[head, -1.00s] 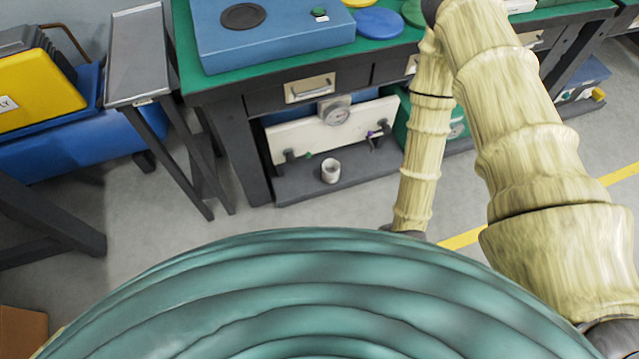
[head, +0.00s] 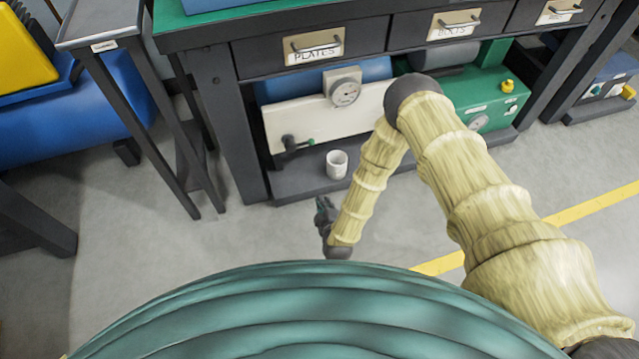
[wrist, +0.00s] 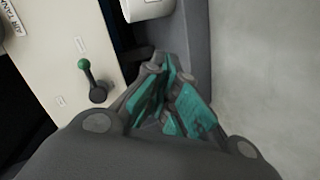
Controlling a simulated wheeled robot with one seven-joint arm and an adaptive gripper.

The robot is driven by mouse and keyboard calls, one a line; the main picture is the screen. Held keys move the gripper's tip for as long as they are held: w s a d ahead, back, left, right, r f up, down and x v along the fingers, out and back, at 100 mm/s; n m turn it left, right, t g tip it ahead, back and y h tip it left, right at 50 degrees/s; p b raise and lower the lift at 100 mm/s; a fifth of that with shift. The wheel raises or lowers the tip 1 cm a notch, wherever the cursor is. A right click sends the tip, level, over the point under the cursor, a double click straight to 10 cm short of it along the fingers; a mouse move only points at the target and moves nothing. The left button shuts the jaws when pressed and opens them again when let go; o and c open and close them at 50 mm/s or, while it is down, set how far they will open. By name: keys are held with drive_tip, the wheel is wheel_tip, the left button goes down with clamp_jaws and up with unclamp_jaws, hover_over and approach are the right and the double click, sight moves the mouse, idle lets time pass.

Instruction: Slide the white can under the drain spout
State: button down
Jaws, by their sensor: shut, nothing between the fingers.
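The white can (head: 337,165) stands upright on the dark lower shelf (head: 296,185) of the bench, in front of a cream panel (head: 375,105). A dark valve or spout with a green-tipped lever (head: 290,144) sticks out of the panel to the left of the can. The can is to the right of this fitting, apart from it. My gripper (head: 324,208) is shut and empty, in front of the shelf and nearer to me than the can. In the wrist view the can (wrist: 148,8) is cut off at the top edge, beyond my shut fingers (wrist: 170,75). The lever (wrist: 84,65) shows at left.
A round gauge (head: 345,92) sits on the panel's upper edge. Drawers (head: 316,47) hang above the shelf. A green machine (head: 485,105) stands to the right. A dark stand's leg (head: 150,135) is at left. The grey floor before the shelf is open.

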sight(320, 179)
drive_tip(key=w+a+f+n+t+b, duration=0.1)
drive_tip(key=f+b, duration=0.1)
drive_tip(key=w+a+f+n+t+h+b, duration=0.1)
drive_tip(key=w+a+f+b, duration=0.1)
drive_tip(key=b, duration=0.1)
drive_tip(key=w+a+f+n+t+b, duration=0.1)
drive_tip(key=w+f+b, duration=0.1)
drive_tip(key=f, duration=0.1)
drive_tip(key=shift+w+a+f+t+b, duration=0.1)
drive_tip(key=shift+a+t+b, duration=0.05)
drive_tip(key=shift+t+b, duration=0.2)
drive_tip(key=shift+w+a+f+t+h+b, duration=0.25)
drive_tip(key=shift+w+t+h+b, duration=0.1)
drive_tip(key=shift+b, duration=0.1)
drive_tip(key=w+b, duration=0.2)
drive_tip(key=w, duration=0.3)
drive_tip(key=w+b, duration=0.3)
drive_tip(key=w, duration=0.1)
drive_tip(key=shift+w+a+f, duration=0.1)
drive_tip(key=shift+w+a, duration=0.1)
drive_tip(key=shift+w, duration=0.15)
drive_tip(key=shift+w+d+b, duration=0.4)
drive_tip(key=shift+w+d, duration=0.05)
drive_tip(key=shift+d, duration=0.35)
drive_tip(key=shift+w+d+r+n+b, duration=0.15)
drive_tip(key=shift+d+b, duration=0.1)
drive_tip(key=shift+d, duration=0.3)
drive_tip(key=shift+w+d+r+n+b, duration=0.15)
drive_tip(key=shift+d+b, duration=0.1)
drive_tip(key=shift+d, duration=0.25)
